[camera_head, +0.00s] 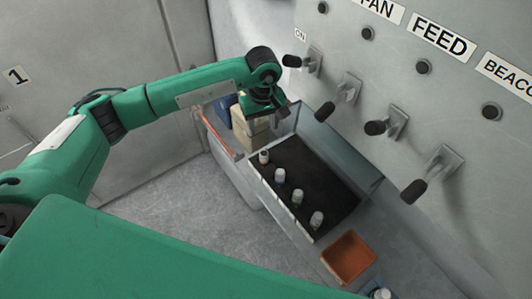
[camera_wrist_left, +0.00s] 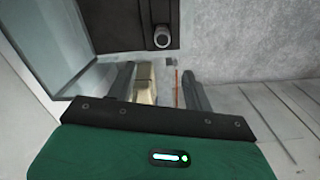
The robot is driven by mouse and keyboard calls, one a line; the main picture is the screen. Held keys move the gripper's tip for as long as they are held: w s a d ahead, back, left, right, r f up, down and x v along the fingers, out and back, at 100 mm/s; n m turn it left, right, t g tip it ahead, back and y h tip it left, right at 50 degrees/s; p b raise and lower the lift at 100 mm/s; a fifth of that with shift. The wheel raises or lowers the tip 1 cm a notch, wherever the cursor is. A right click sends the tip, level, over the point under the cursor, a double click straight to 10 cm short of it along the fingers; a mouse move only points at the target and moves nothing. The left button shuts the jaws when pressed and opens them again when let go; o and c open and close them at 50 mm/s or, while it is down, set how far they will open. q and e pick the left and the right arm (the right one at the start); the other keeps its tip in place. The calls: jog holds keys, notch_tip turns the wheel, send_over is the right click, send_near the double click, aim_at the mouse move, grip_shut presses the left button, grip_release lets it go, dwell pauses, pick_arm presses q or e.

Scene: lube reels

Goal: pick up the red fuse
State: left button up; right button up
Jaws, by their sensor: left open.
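I cannot make out a clearly red fuse in either view. Several small pale cylinders, which look like fuses, stand in a row along a black panel (camera_head: 318,172) in the head view, the farthest one (camera_head: 263,157) closest to my left gripper. My left gripper (camera_head: 268,112) is above the far end of the panel, open and empty. In the left wrist view its fingers (camera_wrist_left: 158,77) are spread, and one grey-capped cylinder (camera_wrist_left: 162,36) stands on the black panel beyond them. My right gripper is not in view.
Tan boxes (camera_head: 248,131) and a blue item (camera_head: 222,110) sit in a bin just below and left of my gripper. An orange tray (camera_head: 348,257) lies at the near end. A wall with levers (camera_head: 387,125) rises close on the right. Open floor (camera_head: 185,205) lies left.

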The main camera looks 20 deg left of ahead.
pick_arm(q)
jog(key=p, duration=0.2)
send_over(264, 153)
jog(key=f, duration=0.5)
jog(key=shift+w+a, duration=0.1)
jog(key=shift+w, duration=0.2)
notch_tip(264, 153, down, 3)
jog(key=shift+r, duration=0.1)
jog(key=shift+f, duration=0.2)
jog(key=shift+s+f+p, duration=0.1)
jog(key=shift+f+p, duration=0.15)
jog(key=shift+p, duration=0.35)
jog(key=f, duration=0.1)
jog(key=f+p, duration=0.2)
jog(key=shift+s+f, duration=0.15)
jog(key=shift+s, duration=0.1)
jog(key=shift+f, duration=0.65)
jog(key=c, duration=1.1)
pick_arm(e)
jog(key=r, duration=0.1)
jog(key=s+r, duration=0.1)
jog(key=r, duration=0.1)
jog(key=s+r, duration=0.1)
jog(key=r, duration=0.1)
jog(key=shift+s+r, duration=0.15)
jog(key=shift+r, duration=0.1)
pick_arm(q)
jog(key=shift+o, duration=0.2)
